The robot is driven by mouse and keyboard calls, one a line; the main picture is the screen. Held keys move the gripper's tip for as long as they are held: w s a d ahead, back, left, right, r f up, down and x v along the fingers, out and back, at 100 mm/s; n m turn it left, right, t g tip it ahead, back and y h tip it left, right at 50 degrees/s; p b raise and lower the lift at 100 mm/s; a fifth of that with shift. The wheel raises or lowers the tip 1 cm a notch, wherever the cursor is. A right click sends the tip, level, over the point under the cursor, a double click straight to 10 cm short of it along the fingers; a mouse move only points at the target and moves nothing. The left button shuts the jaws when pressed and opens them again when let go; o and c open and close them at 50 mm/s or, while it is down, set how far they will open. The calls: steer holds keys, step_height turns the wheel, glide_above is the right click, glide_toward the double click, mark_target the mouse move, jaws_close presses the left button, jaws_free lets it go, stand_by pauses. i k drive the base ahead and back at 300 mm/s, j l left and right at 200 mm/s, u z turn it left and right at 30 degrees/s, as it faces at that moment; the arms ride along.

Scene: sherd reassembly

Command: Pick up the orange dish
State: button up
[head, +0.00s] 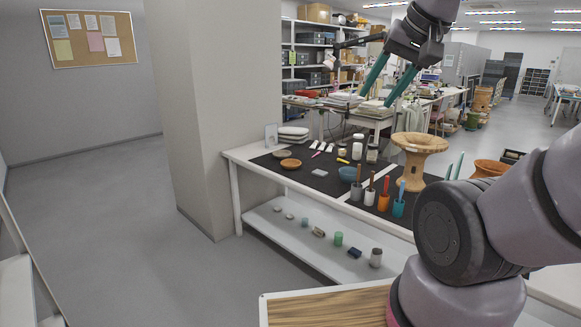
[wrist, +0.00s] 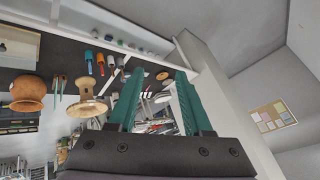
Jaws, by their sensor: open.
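Two small round dishes lie at the left end of the dark-topped table in the head view. Which is the task's dish is hard to tell by colour. In the wrist view, a small orange-brown dish (wrist: 162,75) shows between the fingers, far off. My gripper (head: 376,98) is high above the table, with its teal fingers apart and nothing between them. It also shows in the wrist view (wrist: 158,76).
The table (head: 240,158) also holds a blue bowl (head: 348,173), upright tools in colored holders (head: 384,201), a large tan stand (head: 418,148) and white containers (head: 357,152). A lower shelf (head: 300,235) carries small items. A grey pillar (head: 215,110) stands by the table's left end.

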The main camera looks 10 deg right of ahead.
mark_target(291, 165)
steer(key=i+l, duration=0.1)
steer(key=i, duration=1.1)
steer(key=i+l, duration=0.15)
steer(key=i, duration=0.5)
steer(key=j+u, duration=0.05)
